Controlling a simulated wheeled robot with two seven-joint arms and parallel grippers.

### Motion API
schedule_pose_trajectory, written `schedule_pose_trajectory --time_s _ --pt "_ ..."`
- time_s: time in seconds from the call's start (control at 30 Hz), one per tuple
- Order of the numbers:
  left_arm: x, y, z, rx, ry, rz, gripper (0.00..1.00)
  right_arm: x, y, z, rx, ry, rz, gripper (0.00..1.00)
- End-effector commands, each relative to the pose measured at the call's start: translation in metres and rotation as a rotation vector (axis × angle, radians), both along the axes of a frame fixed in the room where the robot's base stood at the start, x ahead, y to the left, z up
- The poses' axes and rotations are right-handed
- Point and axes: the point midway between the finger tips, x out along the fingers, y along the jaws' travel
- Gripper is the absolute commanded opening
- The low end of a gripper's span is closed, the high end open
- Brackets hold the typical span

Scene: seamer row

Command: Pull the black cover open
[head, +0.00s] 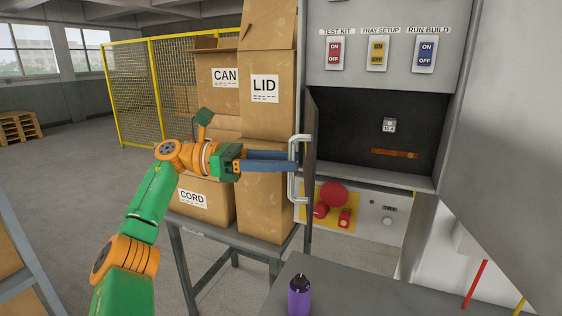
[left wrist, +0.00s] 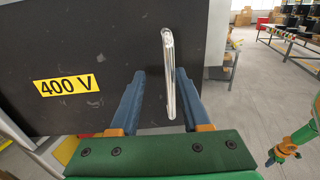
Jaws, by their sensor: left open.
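The black cover (head: 310,150) stands swung out from the cabinet and shows nearly edge-on in the head view. In the left wrist view its dark face (left wrist: 60,60) bears a yellow 400 V label. A pale bar handle (head: 292,185) is on the cover; in the left wrist view the handle (left wrist: 168,80) stands between the fingers. My left gripper (head: 294,158) is open at the handle, with clear gaps beside it in the left wrist view (left wrist: 160,74).
The open cabinet recess (head: 350,125) holds a small grey switch (head: 389,125) and an orange-brown strip (head: 395,153). Red buttons (head: 333,194) sit below. Cartons (head: 265,120) stand on a table close beside my left arm. A purple bottle (head: 299,295) stands on the front grey surface.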

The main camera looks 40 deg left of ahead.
Motion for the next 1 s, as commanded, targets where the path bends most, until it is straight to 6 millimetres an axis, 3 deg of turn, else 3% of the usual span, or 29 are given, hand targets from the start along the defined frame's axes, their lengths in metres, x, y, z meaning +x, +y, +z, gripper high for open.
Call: schedule_pose_trajectory --time_s 0.37,0.5,0.7,1.0 --pt "-0.001 0.002 -0.002 0.003 0.005 0.0 0.45 0.0 0.0 0.0 0.0 0.0 0.001 0.0" --pt "-0.013 0.017 0.0 0.0 0.003 0.003 0.45 0.0 0.0 0.004 0.0 0.001 0.001 0.0" --pt "-0.036 0.046 0.006 0.0 0.004 0.003 0.45 0.0 0.0 0.028 0.0 0.001 0.001 0.0" --pt "-0.045 0.055 -0.002 0.003 0.004 -0.002 0.45 -0.001 0.0 0.032 0.001 0.001 0.001 0.0"
